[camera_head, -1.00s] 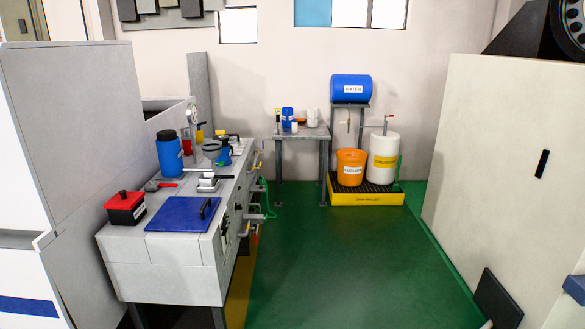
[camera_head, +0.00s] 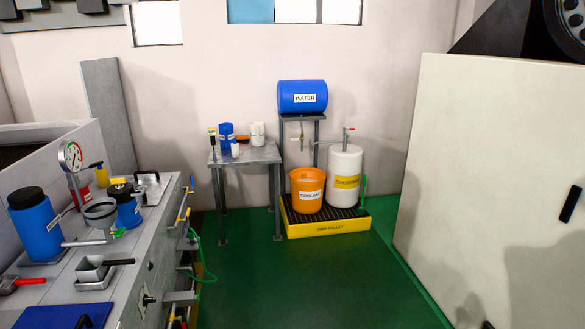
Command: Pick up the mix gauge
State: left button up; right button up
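No object in the head view carries a readable mix gauge label, so I cannot tell for sure which one it is. A round white dial gauge (camera_head: 70,156) stands upright on a post on the grey bench (camera_head: 115,255) at the left. On the small grey table (camera_head: 262,153) at the back, an orange item (camera_head: 243,138) lies between a blue container (camera_head: 227,132) and a white container (camera_head: 258,133). Neither of my grippers is in view.
The bench also holds a blue canister (camera_head: 35,225), a funnel (camera_head: 100,210) and a blue jug (camera_head: 127,205). An orange coolant bucket (camera_head: 307,190) and white drum (camera_head: 344,177) stand on a yellow drip pallet (camera_head: 330,228). A large pale cabinet (camera_head: 485,180) is at right. Green floor (camera_head: 320,280) is clear.

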aim_at(212, 132)
jog(key=i+u, duration=0.15)
jog(key=i, duration=0.5)
jog(key=i+l+u, duration=0.15)
jog(key=i, duration=0.45)
jog(key=i+l+u, duration=0.15)
jog(key=i, duration=0.5)
jog(key=i+l+u, duration=0.25)
jog(key=i, duration=0.3)
jog(key=i+l+u, duration=0.25)
jog(key=i, duration=0.25)
